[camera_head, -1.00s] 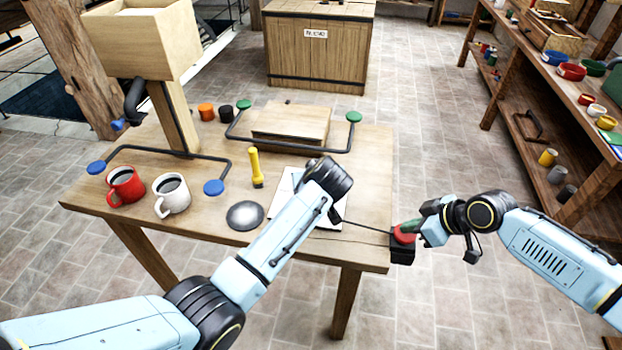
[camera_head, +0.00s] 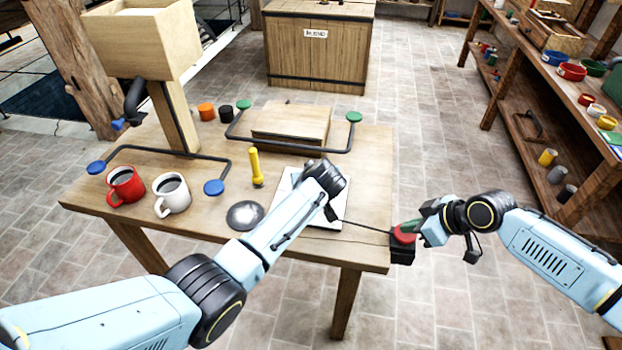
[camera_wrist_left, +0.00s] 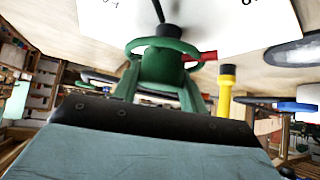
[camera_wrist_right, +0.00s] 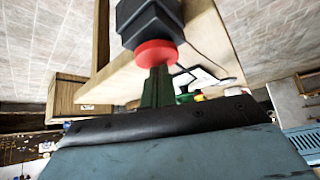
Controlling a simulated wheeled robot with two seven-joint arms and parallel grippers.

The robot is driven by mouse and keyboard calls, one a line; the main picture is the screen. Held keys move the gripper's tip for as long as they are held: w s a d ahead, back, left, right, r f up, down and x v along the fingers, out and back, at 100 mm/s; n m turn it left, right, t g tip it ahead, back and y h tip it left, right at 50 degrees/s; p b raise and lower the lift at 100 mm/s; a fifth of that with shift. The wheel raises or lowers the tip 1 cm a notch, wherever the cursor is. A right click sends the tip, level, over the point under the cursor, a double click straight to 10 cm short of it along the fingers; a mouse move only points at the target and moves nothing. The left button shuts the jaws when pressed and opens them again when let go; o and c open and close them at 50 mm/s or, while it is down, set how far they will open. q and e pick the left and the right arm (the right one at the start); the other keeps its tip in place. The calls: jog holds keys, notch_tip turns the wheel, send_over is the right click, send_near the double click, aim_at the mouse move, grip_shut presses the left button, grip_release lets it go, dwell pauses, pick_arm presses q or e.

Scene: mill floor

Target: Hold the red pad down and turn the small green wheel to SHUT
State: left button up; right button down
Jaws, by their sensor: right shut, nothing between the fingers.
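The red pad (camera_head: 403,238) sits on a black box (camera_head: 402,254) at the table's right front edge. My right gripper (camera_head: 412,226) is shut and empty, its tips against the pad; this also shows in the right wrist view (camera_wrist_right: 156,68). The small green wheel (camera_wrist_left: 138,47) stands over a white plate (camera_head: 334,210) and has a red pointer (camera_wrist_left: 206,56). My left gripper (camera_wrist_left: 162,72) has a finger on each side of the wheel's middle and appears shut on it. In the head view my left wrist hides the wheel. The plate's lettering is cut off.
A dark bar with green ends (camera_head: 354,117) lies behind. A cable (camera_head: 366,227) runs from plate to box.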

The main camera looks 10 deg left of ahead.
pick_arm(q)
jog(key=c, duration=0.3)
jog(key=m+h, duration=0.2)
jog(key=shift+a+f+m+t, duration=0.1)
jog(key=shift+m+t, duration=0.2)
jog(key=shift+m, duration=0.1)
jog(key=m+h, duration=0.3)
jog(key=shift+m, duration=0.3)
jog(key=m+g+h, duration=0.1)
jog(key=m+h, duration=0.2)
jog(key=m, duration=0.1)
jog(key=shift+m+g+h, duration=0.8)
jog(key=shift+m, duration=0.6)
jog(key=o, duration=1)
jog(key=shift+c, duration=0.2)
